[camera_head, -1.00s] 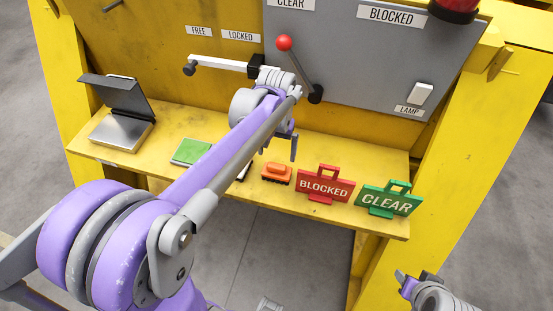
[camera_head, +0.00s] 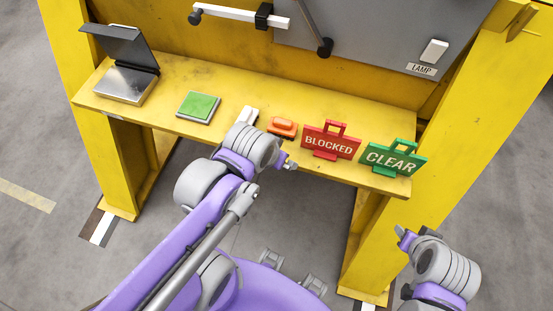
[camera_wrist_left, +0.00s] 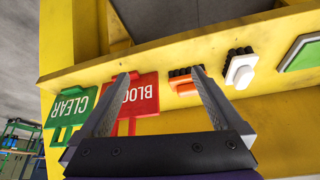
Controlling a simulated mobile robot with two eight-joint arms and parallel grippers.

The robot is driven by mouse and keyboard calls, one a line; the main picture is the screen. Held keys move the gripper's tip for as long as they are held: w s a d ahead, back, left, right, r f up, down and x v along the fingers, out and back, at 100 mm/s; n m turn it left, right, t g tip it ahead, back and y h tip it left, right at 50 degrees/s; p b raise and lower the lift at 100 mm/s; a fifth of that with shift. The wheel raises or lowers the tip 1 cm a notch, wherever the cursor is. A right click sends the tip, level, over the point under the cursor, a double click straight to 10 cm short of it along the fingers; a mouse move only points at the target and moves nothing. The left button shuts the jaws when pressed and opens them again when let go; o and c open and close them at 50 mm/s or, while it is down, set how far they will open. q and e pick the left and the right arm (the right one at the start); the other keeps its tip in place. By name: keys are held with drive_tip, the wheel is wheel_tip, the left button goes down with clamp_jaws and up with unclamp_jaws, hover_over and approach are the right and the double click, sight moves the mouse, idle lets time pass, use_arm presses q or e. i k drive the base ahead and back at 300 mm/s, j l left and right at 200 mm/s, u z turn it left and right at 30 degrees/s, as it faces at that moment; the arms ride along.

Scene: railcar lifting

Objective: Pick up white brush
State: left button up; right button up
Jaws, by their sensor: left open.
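The white brush (camera_head: 247,115) lies on the yellow shelf, between the green pad and the orange brush. My left wrist partly hides it in the head view. In the left wrist view the white brush (camera_wrist_left: 240,70) shows its white handle and black bristles, right of the fingers and apart from them. My left gripper (camera_wrist_left: 162,75) is open and empty, in front of the shelf. In the head view my left gripper (camera_head: 289,165) is near the shelf's front edge, below the orange brush. My right gripper (camera_head: 405,238) is at the lower right, away from the shelf; its jaws are unclear.
An orange brush (camera_head: 283,127), a red BLOCKED sign (camera_head: 330,145) and a green CLEAR sign (camera_head: 392,158) stand right of the white brush. A green pad (camera_head: 199,106) and an open metal box (camera_head: 122,85) are to its left. A lever (camera_head: 240,14) is above the shelf.

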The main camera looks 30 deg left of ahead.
sight(249, 115)
drive_tip(key=u, duration=1.45)
